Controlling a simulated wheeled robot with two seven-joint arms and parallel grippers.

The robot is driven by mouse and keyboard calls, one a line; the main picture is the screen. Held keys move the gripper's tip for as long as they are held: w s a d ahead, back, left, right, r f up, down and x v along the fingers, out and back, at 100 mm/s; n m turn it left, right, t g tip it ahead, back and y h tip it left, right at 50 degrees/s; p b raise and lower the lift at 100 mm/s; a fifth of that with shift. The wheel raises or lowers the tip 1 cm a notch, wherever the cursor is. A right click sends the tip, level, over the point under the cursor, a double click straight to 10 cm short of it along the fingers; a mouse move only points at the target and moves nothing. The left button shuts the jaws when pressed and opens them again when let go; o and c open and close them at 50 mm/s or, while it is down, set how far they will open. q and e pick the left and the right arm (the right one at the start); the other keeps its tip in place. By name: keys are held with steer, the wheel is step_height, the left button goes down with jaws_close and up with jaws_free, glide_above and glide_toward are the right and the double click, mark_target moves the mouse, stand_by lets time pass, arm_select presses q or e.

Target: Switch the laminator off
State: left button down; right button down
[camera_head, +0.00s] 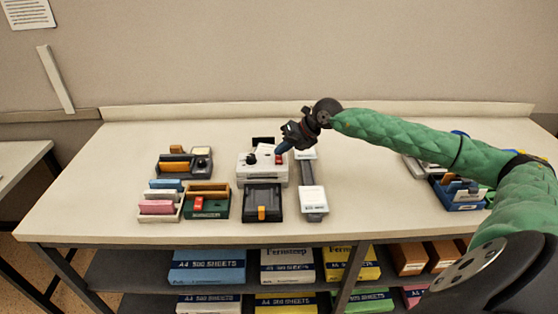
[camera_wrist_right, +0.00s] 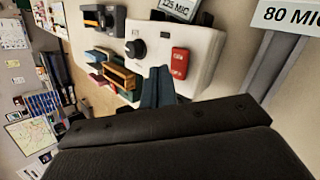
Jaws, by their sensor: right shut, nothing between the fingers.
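The laminator (camera_head: 249,178) is a white box near the middle of the table. Its top shows a black knob and a red rocker switch (camera_head: 279,159). In the right wrist view the laminator (camera_wrist_right: 205,45) fills the upper middle, with the knob (camera_wrist_right: 135,49) left of the red switch (camera_wrist_right: 180,63). My right gripper (camera_head: 281,149) is shut and empty, its blue fingers pointing down close to the switch. In the wrist view the fingertips (camera_wrist_right: 157,72) appear just left of the switch; I cannot tell whether they touch the laminator. My left gripper is not in view.
A black tray (camera_head: 263,189) stands in front of the laminator. A grey and white long holder (camera_head: 313,198) stands close on its right. Organisers with coloured items (camera_head: 160,207) are on the left, and a blue box (camera_head: 465,206) is at right. Table between holder and blue box is clear.

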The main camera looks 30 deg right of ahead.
mark_target(282, 159)
steer(key=shift+w+d+r+p, duration=0.1)
steer(key=shift+r+p, duration=0.1)
steer(key=shift+r, duration=0.6)
steer(key=shift+w+d+r+p, duration=0.1)
steer(key=shift+w+r+p, duration=0.05)
steer(key=shift+r, duration=0.7)
steer(key=shift+w+r+p, duration=0.1)
steer(key=shift+r+p, duration=0.1)
steer(key=shift+r, duration=0.6)
